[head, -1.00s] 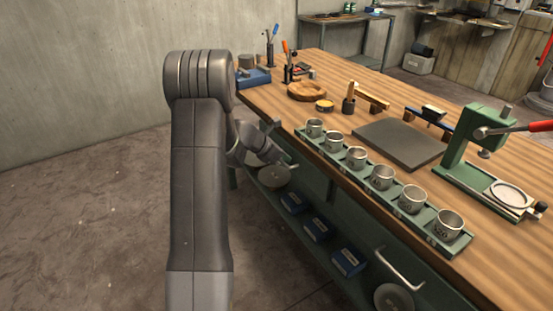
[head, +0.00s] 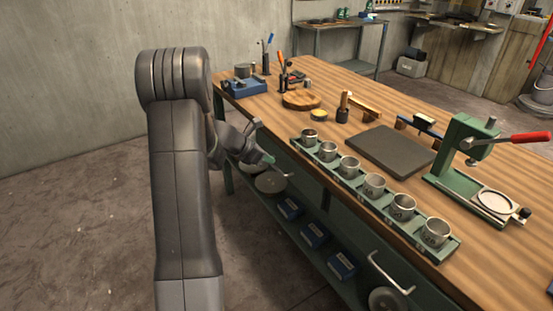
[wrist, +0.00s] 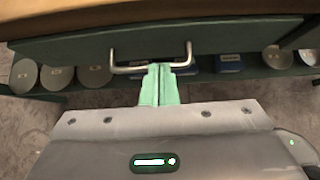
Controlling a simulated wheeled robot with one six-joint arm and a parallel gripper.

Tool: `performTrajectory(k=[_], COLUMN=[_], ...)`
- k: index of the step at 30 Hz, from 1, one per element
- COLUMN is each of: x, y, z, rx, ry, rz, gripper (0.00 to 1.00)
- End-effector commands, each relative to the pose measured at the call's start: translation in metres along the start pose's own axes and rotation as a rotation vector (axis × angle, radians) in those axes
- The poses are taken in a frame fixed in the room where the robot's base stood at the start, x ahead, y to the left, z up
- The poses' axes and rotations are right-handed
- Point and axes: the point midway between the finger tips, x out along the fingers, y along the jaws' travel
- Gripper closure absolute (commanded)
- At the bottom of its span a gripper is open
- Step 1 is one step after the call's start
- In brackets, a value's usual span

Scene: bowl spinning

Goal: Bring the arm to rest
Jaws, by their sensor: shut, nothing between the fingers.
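My gripper (wrist: 160,72) shows in the wrist view with its two green fingers pressed together and nothing between them. It points at a metal drawer handle (wrist: 118,66) on the dark green bench front. The fingertips appear close to the handle's bar, but I cannot tell whether they touch it. In the head view my gripper (head: 273,165) is small, beside the bench's left end and just below the tabletop edge. My dark grey arm stands folded on the left of that view.
The wooden workbench (head: 470,245) carries a green rack of several metal cups (head: 374,184), a dark plate (head: 392,151) and a green press with a red lever (head: 470,150). Blue boxes (head: 314,234) and round discs lie on the shelf below. Open floor (head: 80,230) lies to the left.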

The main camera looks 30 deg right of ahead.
Motion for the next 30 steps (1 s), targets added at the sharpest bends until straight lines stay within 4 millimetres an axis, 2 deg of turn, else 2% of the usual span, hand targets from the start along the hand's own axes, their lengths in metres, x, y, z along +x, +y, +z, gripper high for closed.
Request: performTrajectory(k=[1,6,18,23,30], x=[-0.010,-0.023,-0.023,-0.010,0.028], y=[0.001,0.002,0.001,0.001,-0.004], z=[0.003,0.002,0.000,-0.003,-0.006], rx=[-0.001,0.000,0.000,0.000,0.002], ry=[0.000,0.001,0.002,0.002,0.002], rz=[0.001,-0.001,-0.002,-0.002,-0.003], gripper=[1.00,1.00,1.00,1.00,1.00])
